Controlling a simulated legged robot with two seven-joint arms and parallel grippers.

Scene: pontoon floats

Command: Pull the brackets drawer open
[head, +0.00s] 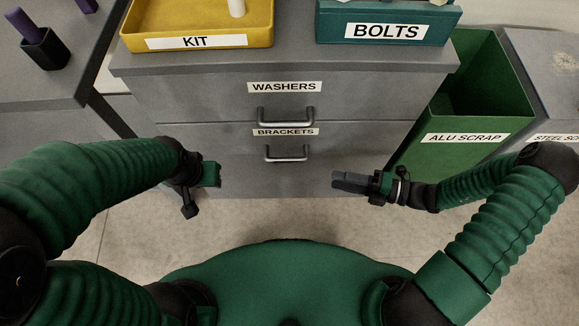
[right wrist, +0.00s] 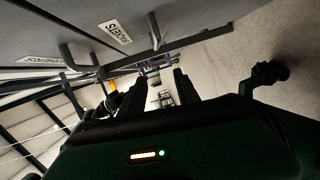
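The brackets drawer (head: 220,160) is the lower drawer of a grey cabinet, its front looking flush with the drawer above. Its dark bar handle (head: 287,159) sits below the BRACKETS label (head: 285,132). My right gripper (head: 340,182) is to the right of the handle and apart from it, pointing left. In the right wrist view its two fingers (right wrist: 162,88) stand apart with nothing held between them; the BRACKETS label (right wrist: 115,32) shows above them. My left gripper (head: 203,192) is left of the handle, away from it; its finger opening is unclear.
The washers drawer (head: 200,95) with its own handle (head: 286,115) is directly above and looks closed. A yellow KIT tray (head: 195,42) and a teal BOLTS bin (head: 390,30) stand on top. A green ALU SCRAP bin (head: 465,135) stands close on the right. Bare floor lies in front.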

